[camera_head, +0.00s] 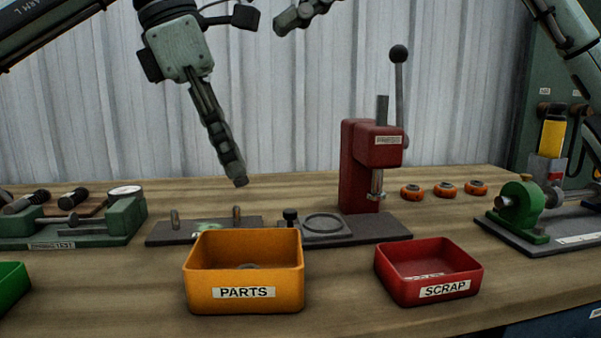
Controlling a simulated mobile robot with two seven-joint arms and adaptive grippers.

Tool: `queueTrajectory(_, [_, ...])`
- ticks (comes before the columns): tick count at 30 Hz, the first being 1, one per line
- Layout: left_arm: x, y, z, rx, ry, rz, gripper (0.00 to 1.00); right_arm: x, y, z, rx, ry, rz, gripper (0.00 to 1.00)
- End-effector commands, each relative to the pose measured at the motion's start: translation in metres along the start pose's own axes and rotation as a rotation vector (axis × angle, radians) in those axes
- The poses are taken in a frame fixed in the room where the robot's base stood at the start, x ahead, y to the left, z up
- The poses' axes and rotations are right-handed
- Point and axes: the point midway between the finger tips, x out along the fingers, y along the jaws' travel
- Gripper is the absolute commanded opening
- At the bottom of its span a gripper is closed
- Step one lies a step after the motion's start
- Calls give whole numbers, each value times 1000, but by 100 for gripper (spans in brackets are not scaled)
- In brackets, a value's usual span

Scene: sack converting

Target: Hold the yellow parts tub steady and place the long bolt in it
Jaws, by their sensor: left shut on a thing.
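The yellow-orange parts tub (244,292), labelled PARTS, stands upright at the front of the bench. A small grey thing (248,266) shows low inside it; I cannot tell what it is. My left gripper (238,180) points down from the upper left, above and behind the tub, clear of it. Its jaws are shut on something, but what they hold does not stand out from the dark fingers. I cannot pick out the long bolt for certain anywhere.
A red SCRAP bin (428,293) stands right of the tub. Behind are a red press (362,165), a grey plate with pins (205,230), and several orange rings (445,189). Green fixtures stand left (125,217) and right (520,207). A green bin edge (12,285) shows lower left.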

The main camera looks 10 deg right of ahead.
Motion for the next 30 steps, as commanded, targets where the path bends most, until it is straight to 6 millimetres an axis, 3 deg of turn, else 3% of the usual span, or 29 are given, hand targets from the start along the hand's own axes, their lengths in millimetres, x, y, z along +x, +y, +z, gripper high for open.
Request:
queueTrajectory(1, [0, 0, 0, 0, 0, 0, 0, 21, 16, -16, -6, 41, 108, 28])
queueTrajectory(3, [0, 0, 0, 0, 0, 0, 0, 45, 40, -37, -17, 94, 255, 28])
queueTrajectory(6, [0, 0, 0, 0, 0, 0, 0, 70, 74, -64, -34, 154, 453, 28])
queueTrajectory(12, [0, 0, 0, 0, 0, 0, 0, 91, 127, -99, -64, 230, 763, 28])
queueTrajectory(20, [0, 0, 0, 0, 0, 0, 0, 100, 154, -113, -74, 249, 877, 28])
queueTrajectory(30, [0, 0, 0, 0, 0, 0, 0, 138, 200, -128, -71, 249, 872, 28])
